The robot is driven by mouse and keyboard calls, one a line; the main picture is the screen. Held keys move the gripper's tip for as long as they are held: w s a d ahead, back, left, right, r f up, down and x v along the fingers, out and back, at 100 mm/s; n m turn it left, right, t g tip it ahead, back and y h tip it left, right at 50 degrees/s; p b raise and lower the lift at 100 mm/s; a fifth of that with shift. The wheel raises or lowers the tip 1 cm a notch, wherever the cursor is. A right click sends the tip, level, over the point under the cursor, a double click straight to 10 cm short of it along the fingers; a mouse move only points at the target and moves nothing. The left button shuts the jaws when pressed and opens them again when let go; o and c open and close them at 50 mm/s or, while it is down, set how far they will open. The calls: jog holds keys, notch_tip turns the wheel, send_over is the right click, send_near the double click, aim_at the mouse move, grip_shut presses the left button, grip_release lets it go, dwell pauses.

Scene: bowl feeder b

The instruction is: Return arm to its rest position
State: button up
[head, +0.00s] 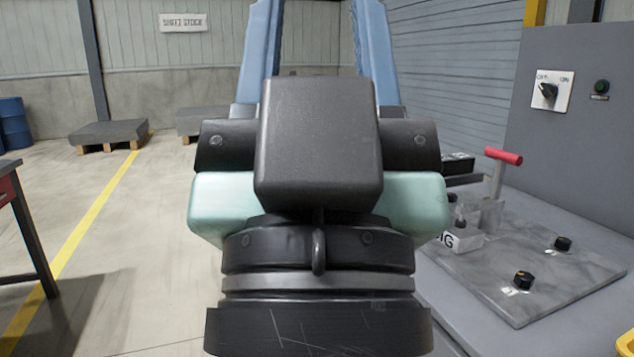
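My arm (318,145) fills the middle of the head view. Its round dark base stands at the bottom, with a black block and mint-green housing above it. Two light-blue link sides (378,55) rise from behind the block and leave the picture at the top. The rest of the arm and my gripper are out of view, so I cannot see whether it is open or holds anything.
At right is a grey cabinet (590,130) with an OFF/ON switch (549,91) and a green button (602,86). A red-handled lever (503,157) and black knobs (523,280) stand on a plate. A dark table (30,230) is at left; floor between is clear.

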notch_tip(320, 180, up, 29)
jog(key=p, duration=2.6)
jog(key=shift+p, duration=0.4)
